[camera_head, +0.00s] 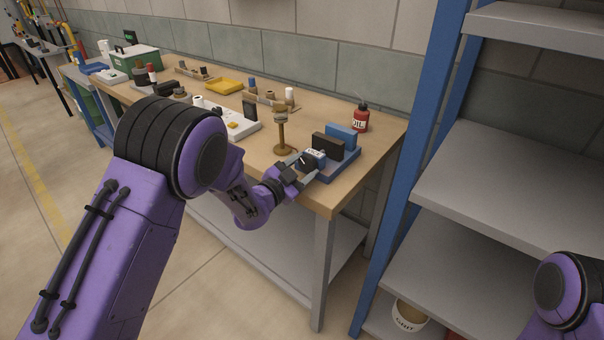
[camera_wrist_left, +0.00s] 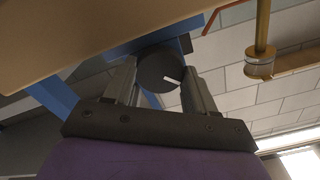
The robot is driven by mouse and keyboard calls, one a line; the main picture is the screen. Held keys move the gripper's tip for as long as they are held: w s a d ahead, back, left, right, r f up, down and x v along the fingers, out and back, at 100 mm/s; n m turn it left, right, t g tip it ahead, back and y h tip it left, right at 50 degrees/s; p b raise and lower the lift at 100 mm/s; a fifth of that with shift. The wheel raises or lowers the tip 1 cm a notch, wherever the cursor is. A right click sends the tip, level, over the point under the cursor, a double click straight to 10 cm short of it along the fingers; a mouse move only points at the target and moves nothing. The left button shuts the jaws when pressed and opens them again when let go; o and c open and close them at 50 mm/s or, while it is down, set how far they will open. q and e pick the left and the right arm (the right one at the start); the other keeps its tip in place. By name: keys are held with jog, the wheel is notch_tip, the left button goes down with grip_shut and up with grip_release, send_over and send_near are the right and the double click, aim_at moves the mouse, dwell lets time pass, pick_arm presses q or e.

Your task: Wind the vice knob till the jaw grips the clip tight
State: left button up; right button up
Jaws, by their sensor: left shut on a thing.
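The blue vice (camera_head: 345,166) sits at the near right corner of the workbench. Its blue rear jaw (camera_head: 341,134) stands at the back, with a dark block (camera_head: 327,146) in front of it. I cannot tell whether this block is the clip or a jaw face, nor whether any gap is left. The round black vice knob (camera_wrist_left: 158,72) has a white mark pointing to the lower right in the left wrist view. My left gripper (camera_head: 303,170) is shut on the knob, one finger on each side. My right gripper is out of view.
A brass stand (camera_head: 282,137) rises just left of the vice. A red oil bottle (camera_head: 361,118) stands behind it on the right. A white tray (camera_head: 238,124) lies further left on the workbench (camera_head: 379,137). Blue-framed grey shelving (camera_head: 480,180) stands to the right.

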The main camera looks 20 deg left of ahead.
pick_arm(q)
jog(key=o, duration=1)
jog(key=shift+o, duration=0.2)
jog(key=shift+s, duration=0.1)
jog(key=b+v, duration=0.2)
jog(key=v, duration=0.8)
jog(key=shift+s+b, duration=0.2)
jog(key=shift+b, duration=0.1)
jog(key=shift+a, duration=0.1)
